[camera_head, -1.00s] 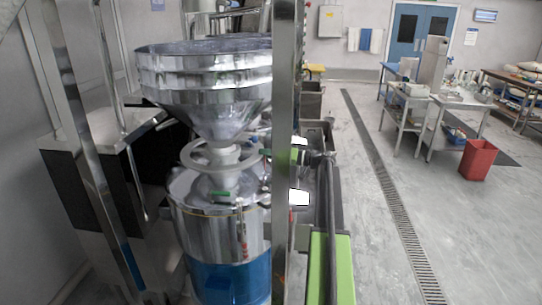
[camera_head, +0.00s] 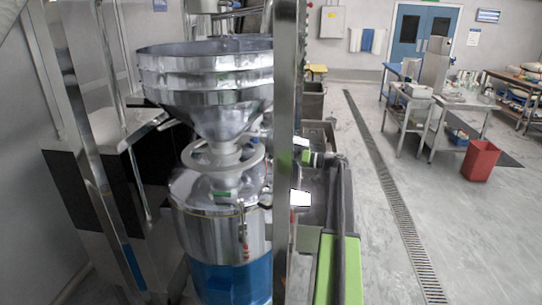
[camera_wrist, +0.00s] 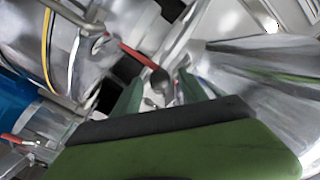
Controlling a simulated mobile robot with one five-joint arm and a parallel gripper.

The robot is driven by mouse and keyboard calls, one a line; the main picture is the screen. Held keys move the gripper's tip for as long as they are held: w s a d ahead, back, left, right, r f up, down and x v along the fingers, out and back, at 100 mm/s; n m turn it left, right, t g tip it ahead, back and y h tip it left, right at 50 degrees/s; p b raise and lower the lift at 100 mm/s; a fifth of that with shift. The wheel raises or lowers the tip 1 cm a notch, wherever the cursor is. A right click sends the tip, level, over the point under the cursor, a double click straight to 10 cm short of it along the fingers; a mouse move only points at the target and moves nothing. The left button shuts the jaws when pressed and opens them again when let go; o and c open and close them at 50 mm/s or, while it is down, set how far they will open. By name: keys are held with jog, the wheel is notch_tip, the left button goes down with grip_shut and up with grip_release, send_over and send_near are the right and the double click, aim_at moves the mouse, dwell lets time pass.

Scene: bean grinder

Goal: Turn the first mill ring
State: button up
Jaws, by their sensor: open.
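The mill is a shiny steel machine with a wide funnel hopper (camera_head: 205,85) above a steel drum with a blue lower part. The pale mill ring (camera_head: 250,162) sits around the neck under the funnel. My arm reaches in from the lower right, and its end is largely hidden behind a steel post. In the wrist view my gripper (camera_wrist: 158,92) shows two green fingers spread apart with nothing clearly held. A red lever with a dark knob (camera_wrist: 158,80) lies between or just beyond them. The drum (camera_wrist: 75,40) is at the left there. I cannot tell whether the gripper touches the ring.
The upright steel post (camera_head: 284,230) stands in front of the mill's right side. A black-and-steel cabinet (camera_head: 62,185) is at the left. Steel sinks lie behind my arm. The floor at the right is open, with a drain grate, a red bin (camera_head: 480,160) and steel tables (camera_head: 412,108).

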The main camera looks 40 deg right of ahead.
jog(key=v, duration=1.3)
